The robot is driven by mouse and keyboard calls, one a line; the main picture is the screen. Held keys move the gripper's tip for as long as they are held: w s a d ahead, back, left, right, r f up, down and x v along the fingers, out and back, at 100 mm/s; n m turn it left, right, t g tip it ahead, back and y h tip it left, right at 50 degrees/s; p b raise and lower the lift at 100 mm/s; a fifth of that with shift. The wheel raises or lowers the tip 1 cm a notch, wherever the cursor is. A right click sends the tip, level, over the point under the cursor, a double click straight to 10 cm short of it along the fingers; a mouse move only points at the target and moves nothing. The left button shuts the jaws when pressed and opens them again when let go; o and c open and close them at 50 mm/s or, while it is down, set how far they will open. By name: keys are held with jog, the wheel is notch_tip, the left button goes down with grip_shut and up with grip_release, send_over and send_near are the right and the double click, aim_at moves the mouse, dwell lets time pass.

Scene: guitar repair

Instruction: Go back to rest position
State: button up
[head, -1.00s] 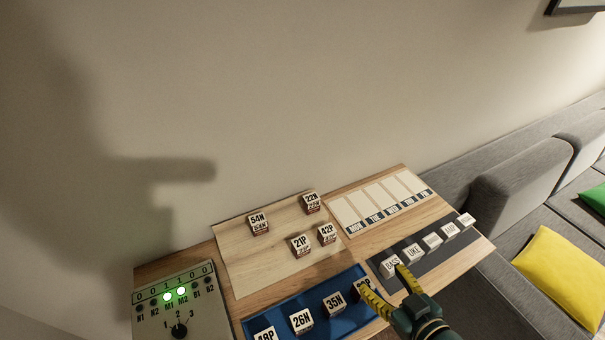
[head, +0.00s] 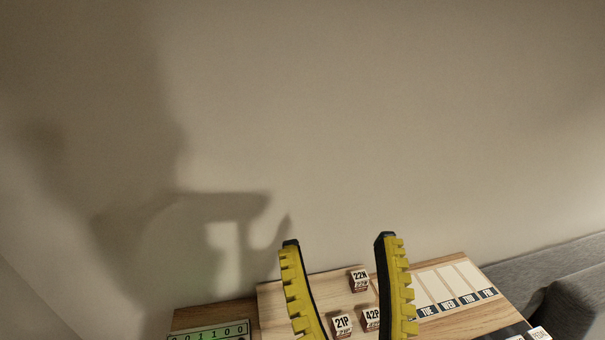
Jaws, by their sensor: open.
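My gripper (head: 340,240) is in the lower middle of the head view. Its two yellow ribbed fingers with dark tips point up and stand wide apart. Nothing is held between them. Behind the fingers, on the table, are small labelled blocks: 22N (head: 359,279), 21P (head: 342,323) and 42P (head: 371,318), partly covered by the right finger. The gripper's base and the rest of the arm are outside the picture.
The wooden table (head: 205,315) runs along the plain wall. A display panel (head: 208,332) is cut off at the bottom left. A weekday board (head: 436,287) lies at right, partly behind the right finger. A white block (head: 540,333) sits at the bottom right. A grey sofa (head: 575,300) stands beyond.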

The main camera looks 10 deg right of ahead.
notch_tip(320, 180, up, 30)
jog(key=p, duration=2.7)
jog(key=shift+p, duration=0.4)
